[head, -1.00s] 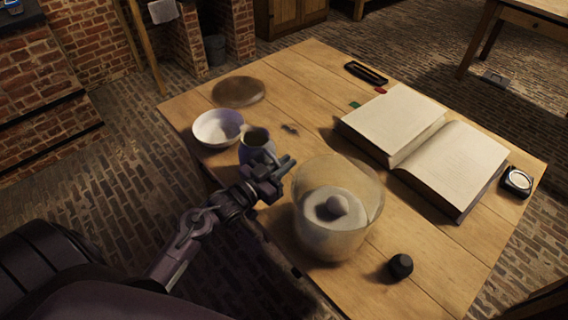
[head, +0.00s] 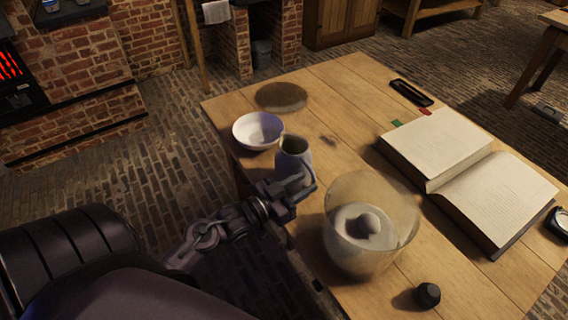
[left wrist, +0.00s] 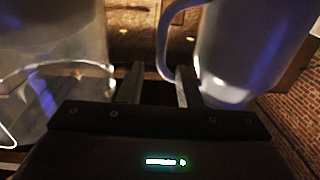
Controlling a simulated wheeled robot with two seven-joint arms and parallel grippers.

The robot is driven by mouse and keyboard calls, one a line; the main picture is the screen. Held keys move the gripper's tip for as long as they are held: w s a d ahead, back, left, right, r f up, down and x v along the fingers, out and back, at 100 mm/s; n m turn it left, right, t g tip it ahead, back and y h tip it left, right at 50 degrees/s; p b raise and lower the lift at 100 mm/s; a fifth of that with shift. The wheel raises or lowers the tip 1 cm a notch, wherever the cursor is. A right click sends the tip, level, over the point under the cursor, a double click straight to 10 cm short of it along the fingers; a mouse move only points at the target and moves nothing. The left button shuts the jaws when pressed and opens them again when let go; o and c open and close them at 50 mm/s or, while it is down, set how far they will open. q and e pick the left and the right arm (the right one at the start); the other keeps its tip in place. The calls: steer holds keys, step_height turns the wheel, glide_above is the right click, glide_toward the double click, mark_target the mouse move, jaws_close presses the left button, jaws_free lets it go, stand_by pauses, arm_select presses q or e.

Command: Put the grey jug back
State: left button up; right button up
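The grey jug (head: 296,160) stands upright on the wooden table (head: 345,88), near its left edge and just in front of the white bowl. My left gripper (head: 300,186) is at the jug's near side, low against it in the head view. In the left wrist view the jug (left wrist: 235,45) fills the upper right. Its handle curves down close to the two fingertips (left wrist: 158,82). The fingers are apart with a gap between them; I cannot tell whether they touch the handle. The gripper hides part of the jug's lower side. My right gripper is not in view.
A large glass jar (head: 345,245) with a pale ball inside stands close to the right of my left gripper. The white bowl (head: 258,130) and a round dark mat (head: 281,97) lie behind the jug. An open book (head: 490,195) and a black knob (head: 428,295) are to the right.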

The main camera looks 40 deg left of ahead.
arm_select(q)
steer(key=v, duration=0.6)
steer(key=shift+s, duration=0.2)
steer(key=shift+a, duration=0.1)
